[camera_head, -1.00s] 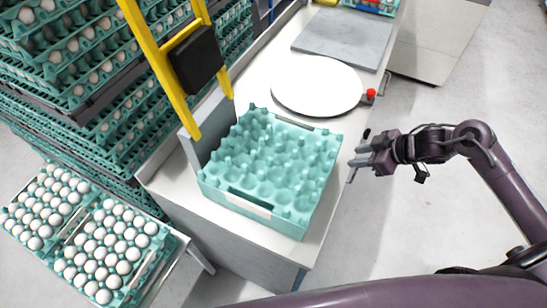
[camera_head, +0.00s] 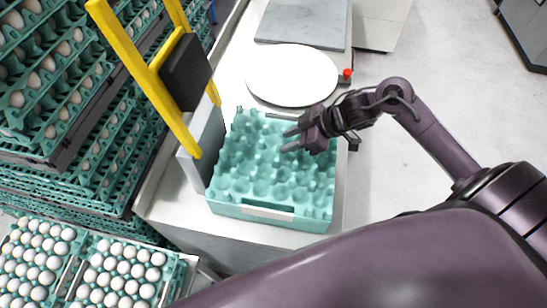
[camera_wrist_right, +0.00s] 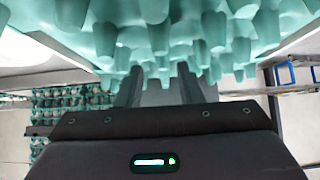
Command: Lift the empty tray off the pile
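A pile of empty teal egg trays (camera_head: 262,205) sits on the white worktop, against a grey upright plate. Its top is bumpy and holds no eggs. My right gripper (camera_head: 287,140) is over the far right part of the pile, its two fingers apart and pointing left. In the right wrist view the teal tray's pegs (camera_wrist_right: 160,35) fill the top, and the two dark fingers (camera_wrist_right: 160,85) stand apart near them with nothing clearly between. I cannot tell whether the fingers touch the tray. My left gripper is not in view.
A yellow frame (camera_head: 150,75) with a black box rises at the pile's left. A white round plate (camera_head: 292,75) and a grey slab (camera_head: 300,22) lie behind. Tray stacks with eggs (camera_head: 60,120) stand left, and egg-filled trays (camera_head: 120,272) lie front left.

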